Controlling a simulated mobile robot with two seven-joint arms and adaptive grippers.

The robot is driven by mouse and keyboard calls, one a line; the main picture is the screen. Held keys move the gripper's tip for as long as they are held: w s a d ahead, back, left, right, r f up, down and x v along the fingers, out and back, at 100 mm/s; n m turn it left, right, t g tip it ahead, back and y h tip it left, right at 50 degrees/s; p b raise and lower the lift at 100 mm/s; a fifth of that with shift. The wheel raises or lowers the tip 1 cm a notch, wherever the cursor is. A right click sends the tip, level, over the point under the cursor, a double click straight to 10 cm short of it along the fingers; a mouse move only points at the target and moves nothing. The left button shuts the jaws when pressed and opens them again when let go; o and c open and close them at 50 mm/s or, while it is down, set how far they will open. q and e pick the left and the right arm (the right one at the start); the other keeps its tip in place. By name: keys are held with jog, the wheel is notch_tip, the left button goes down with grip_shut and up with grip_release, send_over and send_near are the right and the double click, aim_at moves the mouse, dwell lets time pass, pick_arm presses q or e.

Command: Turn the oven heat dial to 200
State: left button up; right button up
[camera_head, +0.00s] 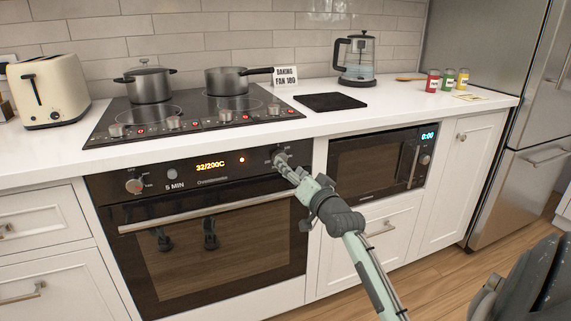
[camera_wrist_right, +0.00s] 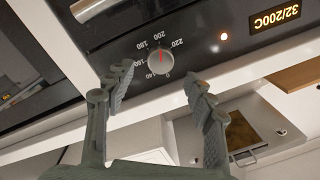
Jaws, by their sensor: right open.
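The oven heat dial (camera_wrist_right: 161,62) is a small round silver knob on the black oven panel. In the right wrist view, its red mark points at the printed 200. The oven display (camera_head: 211,166) reads 32/200C, and its end also shows in the right wrist view (camera_wrist_right: 276,17). My right gripper (camera_wrist_right: 158,76) is open, with one finger on each side just short of the dial. I see no finger touching it. In the head view, the right gripper (camera_head: 284,164) is at the right end of the panel and partly hides the dial. My left gripper is not in view.
The oven door handle (camera_head: 215,212) runs below the panel. A second dial (camera_head: 134,186) is at the panel's left end. The microwave (camera_head: 380,162) is to the right. Two pots (camera_head: 148,86) (camera_head: 226,81) stand on the hob above.

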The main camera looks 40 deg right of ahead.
jog(key=v, duration=0.7)
jog(key=shift+f, duration=0.1)
jog(key=s+a+f+n+g+y, duration=0.25)
jog(key=a+f+g, duration=0.2)
jog(key=f, duration=0.95)
jog(key=s+a+f+n+g+y, duration=0.1)
jog(key=s+a+f+n+g, duration=0.3)
jog(key=f, duration=0.9)
jog(key=s+a+f+n+g, duration=0.2)
jog(key=s+a+f, duration=0.3)
jog(key=s+f, duration=0.4)
jog(key=s+a+f+n+g, duration=0.3)
jog(key=s+a+f+g, duration=0.2)
jog(key=s+f, duration=0.5)
notch_tip(320, 180, down, 4)
jog(key=shift+s+a, duration=0.25)
jog(key=shift+n, duration=0.25)
